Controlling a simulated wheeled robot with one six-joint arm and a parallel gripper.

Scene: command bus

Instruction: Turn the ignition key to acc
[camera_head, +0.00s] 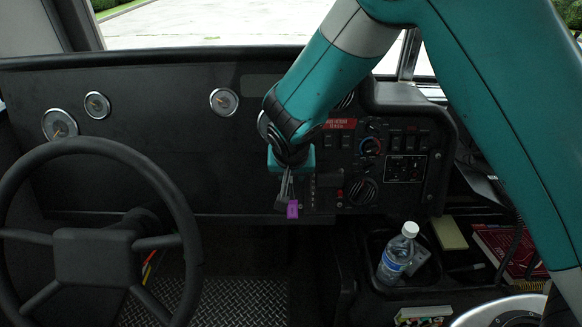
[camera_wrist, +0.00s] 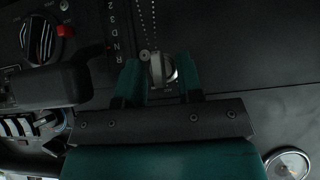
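The silver ignition key and switch (camera_wrist: 160,70) show in the wrist view on the black dash panel, just beyond my fingertips. A beaded chain runs up from there. My gripper (camera_wrist: 160,82) has its two teal fingers apart, one on each side of the key. I see no clear grip on it. In the head view my gripper (camera_head: 285,180) is at the lower dash, right of the steering wheel. A purple key tag (camera_head: 292,209) hangs just below it. The ignition switch itself is hidden behind my gripper there. Any acc marking is too small to read.
The steering wheel (camera_head: 95,255) stands to the left. In the wrist view, a gear selector panel (camera_wrist: 113,35), a red button (camera_wrist: 64,31) and a black knob (camera_wrist: 42,38) lie close to my gripper. A water bottle (camera_head: 398,254) stands in the console at lower right.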

